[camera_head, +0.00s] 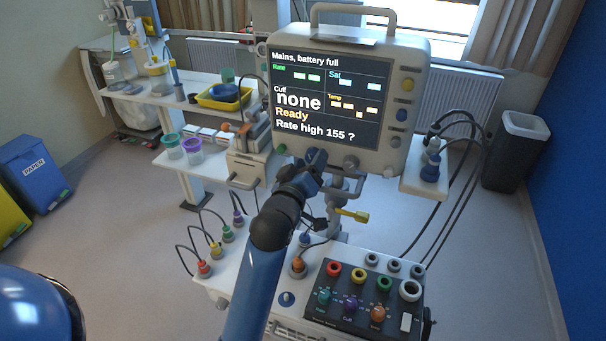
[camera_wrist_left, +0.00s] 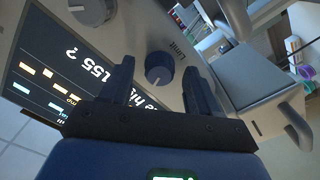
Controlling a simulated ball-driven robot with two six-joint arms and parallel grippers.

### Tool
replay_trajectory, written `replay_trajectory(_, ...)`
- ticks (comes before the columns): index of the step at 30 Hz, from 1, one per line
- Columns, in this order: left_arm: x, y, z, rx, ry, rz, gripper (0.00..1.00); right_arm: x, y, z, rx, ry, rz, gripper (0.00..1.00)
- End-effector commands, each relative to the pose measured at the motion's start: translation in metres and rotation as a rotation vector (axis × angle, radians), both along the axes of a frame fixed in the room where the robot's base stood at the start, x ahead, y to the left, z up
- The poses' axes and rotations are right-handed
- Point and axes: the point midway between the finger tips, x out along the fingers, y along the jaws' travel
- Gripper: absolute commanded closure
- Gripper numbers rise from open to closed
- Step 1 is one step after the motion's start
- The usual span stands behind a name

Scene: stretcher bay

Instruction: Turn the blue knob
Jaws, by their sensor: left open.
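The blue knob (camera_wrist_left: 159,68) is on the monitor's front face, beside the word "Limit" in the left wrist view. It is round with a pale mark on its face. My left gripper (camera_wrist_left: 158,80) is open, its two dark fingers on either side of the knob with gaps between; I cannot tell how deep they reach. In the head view my left gripper (camera_head: 309,172) is at the lower edge of the monitor (camera_head: 407,137) and mostly hides the knob. The screen reads "Rate high 155 ?". My right gripper is not in view.
Below is a dark control panel (camera_head: 340,315) with coloured knobs and rings. Black cables (camera_head: 452,215) hang at the right.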

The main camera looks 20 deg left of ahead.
Motion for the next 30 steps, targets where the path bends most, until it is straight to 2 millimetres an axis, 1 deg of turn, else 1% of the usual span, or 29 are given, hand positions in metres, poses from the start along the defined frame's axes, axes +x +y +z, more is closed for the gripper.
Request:
replay_trajectory(5, -0.018, 0.000, -0.003, 0.000, -0.001, -0.001, 0.39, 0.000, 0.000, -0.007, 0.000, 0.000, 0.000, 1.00)
replay_trajectory(15, -0.075, 0.002, -0.003, 0.000, -0.001, -0.001, 0.39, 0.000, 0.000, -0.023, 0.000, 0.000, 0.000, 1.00)
replay_trajectory(16, -0.080, 0.002, -0.003, 0.000, 0.001, -0.001, 0.39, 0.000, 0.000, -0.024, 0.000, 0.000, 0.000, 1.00)
replay_trajectory(18, -0.088, 0.003, -0.001, 0.001, 0.002, 0.000, 0.39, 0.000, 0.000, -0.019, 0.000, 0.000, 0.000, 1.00)
replay_trajectory(24, -0.102, 0.003, -0.001, 0.000, 0.002, 0.000, 0.39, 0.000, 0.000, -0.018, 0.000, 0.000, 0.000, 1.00)
replay_trajectory(30, -0.105, 0.003, 0.000, 0.000, 0.001, -0.001, 0.39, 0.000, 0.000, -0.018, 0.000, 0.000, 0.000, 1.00)
